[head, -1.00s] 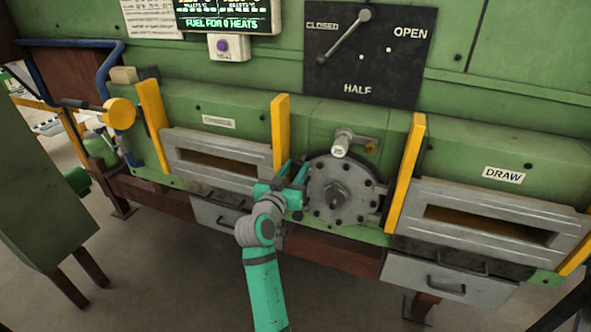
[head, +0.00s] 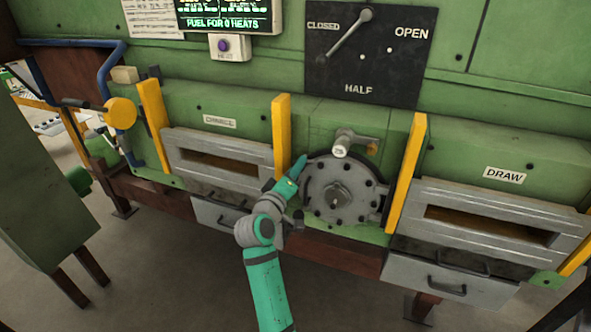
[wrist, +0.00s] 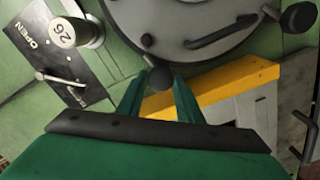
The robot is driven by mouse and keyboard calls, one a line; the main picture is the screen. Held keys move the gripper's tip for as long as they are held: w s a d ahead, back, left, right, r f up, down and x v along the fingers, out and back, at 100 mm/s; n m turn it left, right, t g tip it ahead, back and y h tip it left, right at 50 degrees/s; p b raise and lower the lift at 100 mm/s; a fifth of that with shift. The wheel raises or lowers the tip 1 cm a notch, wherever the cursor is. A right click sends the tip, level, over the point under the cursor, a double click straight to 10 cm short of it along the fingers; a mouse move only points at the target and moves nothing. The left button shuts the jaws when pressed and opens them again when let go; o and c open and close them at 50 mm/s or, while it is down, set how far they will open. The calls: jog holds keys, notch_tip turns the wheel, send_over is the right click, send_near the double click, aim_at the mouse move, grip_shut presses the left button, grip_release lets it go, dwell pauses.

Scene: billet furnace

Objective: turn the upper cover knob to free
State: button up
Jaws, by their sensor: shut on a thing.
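The round grey bolted cover (head: 340,197) is on the green furnace front between two yellow bars. It also shows at the top of the wrist view (wrist: 205,12). In the wrist view the upper cover knob (wrist: 160,78), dark and rounded, sits between the fingertips of my gripper (wrist: 160,84) at the cover's edge. My gripper is shut on this knob. In the head view my gripper (head: 302,163) is at the cover's upper left edge and hides the knob. A second dark knob (wrist: 300,17) is at the right of the wrist view; it shows lower left of the cover (head: 298,216).
Yellow bars stand left (head: 281,135) and right (head: 407,175) of the cover. A capped grey fitting (head: 343,142) juts out above it. The charge slot (head: 215,160) is left and the draw slot (head: 485,225) right. A lever plate (head: 365,60) is above.

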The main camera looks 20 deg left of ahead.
jog(key=shift+a+f+n, duration=0.1)
jog(key=shift+a+n, duration=0.05)
jog(key=shift+n, duration=3.65)
jog(key=o, duration=1)
jog(key=shift+s, duration=0.1)
jog(key=s, duration=1)
jog(key=shift+s+a, duration=0.2)
jog(key=shift+s, duration=0.15)
